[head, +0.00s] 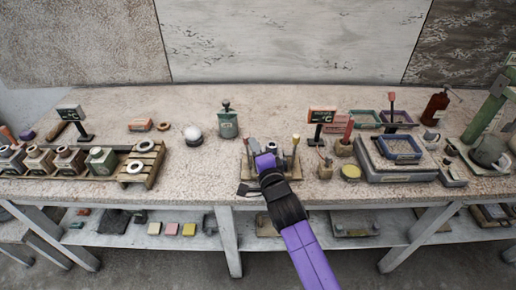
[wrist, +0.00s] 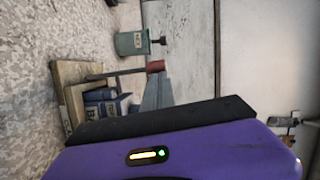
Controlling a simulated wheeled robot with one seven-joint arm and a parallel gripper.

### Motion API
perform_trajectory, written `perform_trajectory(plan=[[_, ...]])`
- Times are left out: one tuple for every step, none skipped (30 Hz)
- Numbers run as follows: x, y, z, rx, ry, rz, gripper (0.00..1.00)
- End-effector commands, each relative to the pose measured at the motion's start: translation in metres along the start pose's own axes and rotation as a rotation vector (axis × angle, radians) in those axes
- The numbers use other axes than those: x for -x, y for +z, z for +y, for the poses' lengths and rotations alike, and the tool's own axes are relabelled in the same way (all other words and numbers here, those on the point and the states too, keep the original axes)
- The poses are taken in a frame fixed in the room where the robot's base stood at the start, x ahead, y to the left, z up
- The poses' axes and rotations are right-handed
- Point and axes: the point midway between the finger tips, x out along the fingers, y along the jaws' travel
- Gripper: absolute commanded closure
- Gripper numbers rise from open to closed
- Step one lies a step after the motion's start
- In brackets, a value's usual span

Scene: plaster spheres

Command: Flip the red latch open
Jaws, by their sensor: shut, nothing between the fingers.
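In the wrist view a grey rod with a red cylindrical end (wrist: 155,66) stands out from a small wooden stand (wrist: 73,85). It is the likeliest red latch, but its hinge is not clear. My gripper (head: 263,158) is over that stand, shut and empty. In the wrist view the grey fingers (wrist: 157,92) are close to the red end; I cannot tell whether they touch it.
A green canister (head: 228,124) and a white ball (head: 193,134) stand behind and left. The table behind the stand is mostly clear.

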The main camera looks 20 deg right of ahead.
Motion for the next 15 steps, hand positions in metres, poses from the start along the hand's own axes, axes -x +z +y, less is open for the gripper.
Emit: perform_trajectory(plan=[[-0.001,0.005,0.001,0.02,0.003,-0.003,1.0],[-0.002,0.007,0.0,0.036,0.008,-0.003,1.0],[-0.003,0.01,-0.001,0.059,0.015,-0.003,1.0],[-0.004,0.013,-0.001,0.08,0.022,-0.003,1.0],[-0.005,0.015,-0.001,0.103,0.029,-0.003,1.0],[-0.006,0.02,-0.002,0.134,0.038,-0.003,1.0],[-0.007,0.022,-0.002,0.156,0.046,-0.003,1.0],[-0.008,0.025,-0.003,0.181,0.054,-0.003,1.0],[-0.009,0.029,-0.003,0.212,0.064,-0.002,1.0],[-0.01,0.031,-0.003,0.235,0.072,-0.002,1.0],[-0.011,0.034,-0.003,0.258,0.081,-0.001,1.0],[-0.012,0.038,-0.003,0.288,0.09,-0.002,1.0],[-0.013,0.04,-0.003,0.311,0.098,-0.002,1.0],[-0.014,0.043,-0.003,0.333,0.104,-0.001,1.0],[-0.015,0.046,-0.003,0.361,0.114,-0.001,1.0]])
